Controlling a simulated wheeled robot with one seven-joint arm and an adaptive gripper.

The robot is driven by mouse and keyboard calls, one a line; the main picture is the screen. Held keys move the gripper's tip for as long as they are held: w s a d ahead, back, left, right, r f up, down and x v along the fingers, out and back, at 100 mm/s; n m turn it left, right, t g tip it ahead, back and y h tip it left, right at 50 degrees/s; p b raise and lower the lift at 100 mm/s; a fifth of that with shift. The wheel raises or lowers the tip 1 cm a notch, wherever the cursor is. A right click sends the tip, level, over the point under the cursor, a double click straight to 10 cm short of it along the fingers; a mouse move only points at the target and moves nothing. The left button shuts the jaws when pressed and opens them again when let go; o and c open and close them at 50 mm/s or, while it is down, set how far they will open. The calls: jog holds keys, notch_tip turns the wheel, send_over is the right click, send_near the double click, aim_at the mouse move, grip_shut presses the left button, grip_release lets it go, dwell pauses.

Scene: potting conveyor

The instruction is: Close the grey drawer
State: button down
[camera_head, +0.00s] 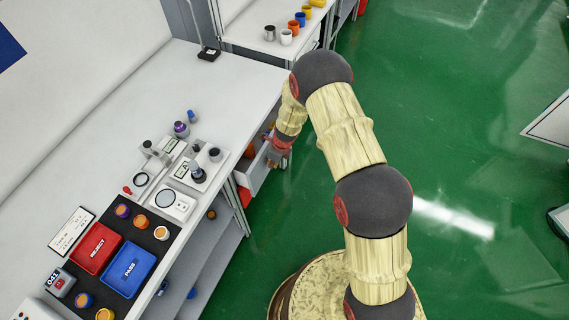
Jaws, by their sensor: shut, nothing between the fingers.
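The grey drawer (259,177) sticks out from under the white bench, at its right side, and stands open. Part of its inside shows, with an orange item (250,151) in it. My gripper (271,151) is at the drawer's outer end, pointing down and to the left. It is shut and holds nothing. It overlaps the drawer's far part in the picture, and I cannot tell whether it touches the drawer. My arm hides some of the floor beside it.
The white bench (110,115) carries a red REJECT tray (95,248), a blue PASS tray (130,269), several small pots and instruments. A lower shelf (205,260) lies below the bench. Another table (255,38) with cups stands at the back.

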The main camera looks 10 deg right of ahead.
jog(key=w+a+p, duration=0.1)
jog(key=a, duration=0.1)
jog(key=w+a+p, duration=0.3)
jog(key=a+p, duration=0.1)
jog(key=shift+w, duration=0.25)
dwell(0.4)
